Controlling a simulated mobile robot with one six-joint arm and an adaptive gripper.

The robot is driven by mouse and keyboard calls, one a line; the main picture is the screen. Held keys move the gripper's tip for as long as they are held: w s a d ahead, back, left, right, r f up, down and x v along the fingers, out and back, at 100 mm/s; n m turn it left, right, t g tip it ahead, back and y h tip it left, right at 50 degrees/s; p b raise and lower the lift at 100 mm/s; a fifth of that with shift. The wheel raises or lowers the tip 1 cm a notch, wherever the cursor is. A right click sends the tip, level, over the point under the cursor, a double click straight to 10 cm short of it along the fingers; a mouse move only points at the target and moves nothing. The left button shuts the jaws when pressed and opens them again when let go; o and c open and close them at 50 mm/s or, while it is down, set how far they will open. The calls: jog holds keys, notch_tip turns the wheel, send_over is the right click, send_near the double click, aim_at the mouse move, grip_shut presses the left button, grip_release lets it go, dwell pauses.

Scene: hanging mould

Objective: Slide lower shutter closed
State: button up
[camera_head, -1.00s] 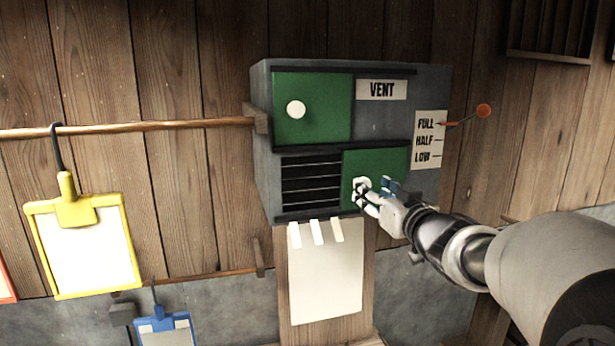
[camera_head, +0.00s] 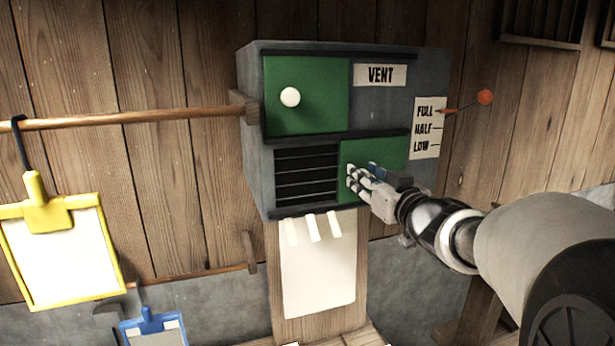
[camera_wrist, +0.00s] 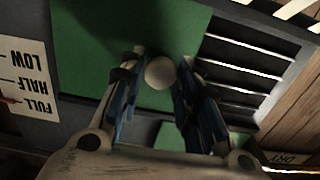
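The lower shutter (camera_head: 388,153) is a green panel covering the right part of the lower opening in the grey vent box (camera_head: 385,118). Dark louvre slats (camera_head: 305,175) lie uncovered to its left. My gripper (camera_head: 352,177) is at the shutter's left part. In the wrist view, which is turned round, the shutter (camera_wrist: 95,40) fills the left and middle and the slats (camera_wrist: 235,70) are at the right. The shutter's white knob (camera_wrist: 160,72) sits between my fingertips, which appear closed against its two sides. In the head view, my fingers hide the knob.
A green upper shutter (camera_head: 325,78) with a white knob stands at the upper left. An orange-tipped lever (camera_head: 485,97) is at the right by the FULL/HALF/LOW label (camera_head: 426,128). White tabs (camera_head: 313,228) stick out below the box. A yellow clipboard (camera_head: 62,255) hangs at the left.

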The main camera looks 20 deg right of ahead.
grip_shut()
dwell(0.3)
